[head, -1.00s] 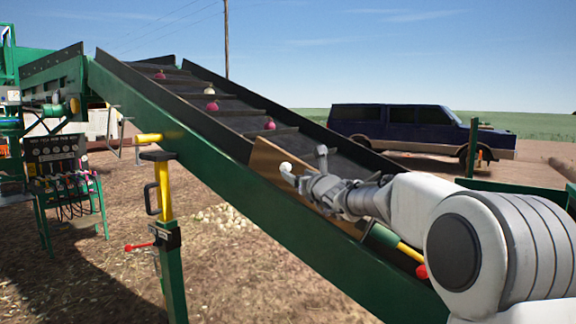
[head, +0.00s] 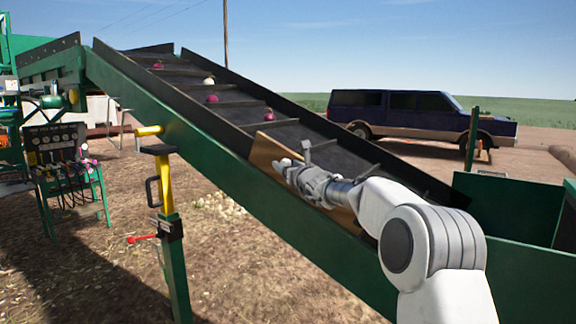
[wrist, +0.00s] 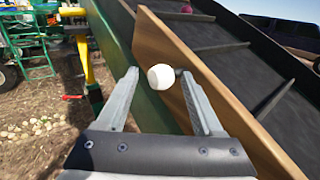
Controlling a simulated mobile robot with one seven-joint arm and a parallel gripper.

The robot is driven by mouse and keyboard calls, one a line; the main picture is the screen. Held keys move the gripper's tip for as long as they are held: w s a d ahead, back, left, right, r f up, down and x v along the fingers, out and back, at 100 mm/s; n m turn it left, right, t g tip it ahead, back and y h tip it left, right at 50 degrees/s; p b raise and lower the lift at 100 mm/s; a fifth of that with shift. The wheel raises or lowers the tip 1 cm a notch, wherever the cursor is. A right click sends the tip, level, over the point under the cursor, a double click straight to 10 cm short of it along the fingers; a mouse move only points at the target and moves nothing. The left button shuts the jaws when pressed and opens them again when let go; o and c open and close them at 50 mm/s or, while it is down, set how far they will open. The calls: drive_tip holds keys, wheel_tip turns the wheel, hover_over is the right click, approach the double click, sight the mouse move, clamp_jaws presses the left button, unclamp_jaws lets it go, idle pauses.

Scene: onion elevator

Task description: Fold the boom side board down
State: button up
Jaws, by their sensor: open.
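The boom side board (head: 263,152) is a tan wooden board standing up along the near edge of the sloping boom. In the wrist view the board (wrist: 185,60) rises between the green boom frame on the left and the dark belt on the right. A round white knob (wrist: 160,77) shows in front of the board's face. My gripper (wrist: 158,74) is open, with its two fingers on either side of the knob in that view. Contact cannot be told. In the head view my gripper (head: 295,158) is at the board, and my wrist hides part of the board's lower end.
The black belt (head: 335,155) carries several onions higher up. A green post with a yellow upper part (head: 165,185) stands left of the boom. A control panel (head: 58,150) is at far left. A dark blue vehicle (head: 410,108) is parked behind. Bare ground lies in front.

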drive_tip(key=c, duration=1)
clamp_jaws()
drive_tip(key=shift+a, duration=0.15)
